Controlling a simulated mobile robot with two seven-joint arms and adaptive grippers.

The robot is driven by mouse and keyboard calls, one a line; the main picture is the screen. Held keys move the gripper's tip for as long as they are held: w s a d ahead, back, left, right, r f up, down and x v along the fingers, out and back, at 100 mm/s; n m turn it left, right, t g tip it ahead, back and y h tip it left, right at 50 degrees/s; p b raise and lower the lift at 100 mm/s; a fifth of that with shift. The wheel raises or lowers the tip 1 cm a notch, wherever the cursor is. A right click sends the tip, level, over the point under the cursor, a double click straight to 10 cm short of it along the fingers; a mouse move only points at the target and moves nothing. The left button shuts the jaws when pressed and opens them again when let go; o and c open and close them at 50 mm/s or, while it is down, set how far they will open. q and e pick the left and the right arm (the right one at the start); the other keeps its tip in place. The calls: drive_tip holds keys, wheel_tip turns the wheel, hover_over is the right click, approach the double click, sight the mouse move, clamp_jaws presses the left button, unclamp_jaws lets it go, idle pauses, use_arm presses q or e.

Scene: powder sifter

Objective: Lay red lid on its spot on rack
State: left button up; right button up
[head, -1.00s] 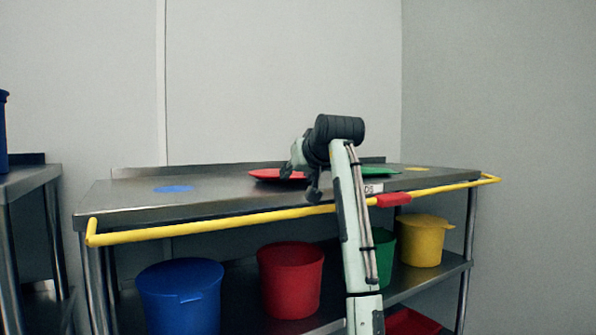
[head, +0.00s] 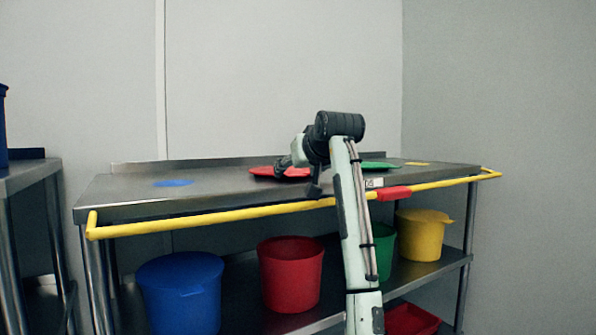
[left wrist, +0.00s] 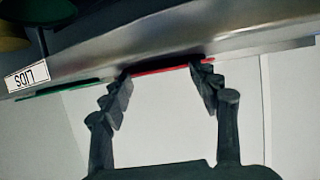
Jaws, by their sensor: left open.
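The red lid (head: 267,172) lies flat on the steel rack top (head: 232,184), between a blue round patch and the green lid. My left gripper (head: 298,174) is at the lid's right side in the head view, its wrist and fingers hiding part of it. In the left wrist view the gripper (left wrist: 163,78) is open. The red lid (left wrist: 160,69) shows there edge-on as a thin strip across the gap between the fingertips. I cannot tell whether the fingers touch it. My right gripper is not in view.
The blue patch (head: 173,183), green lid (head: 379,165) and yellow disc (head: 418,164) are on the top. A yellow rail (head: 240,214) runs along its front. Blue (head: 182,292), red (head: 290,276), green (head: 383,252) and yellow (head: 421,236) buckets stand below.

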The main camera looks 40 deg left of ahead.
use_arm(q)
drive_tip(key=v, duration=1.2)
drive_tip(key=shift+d, duration=0.1)
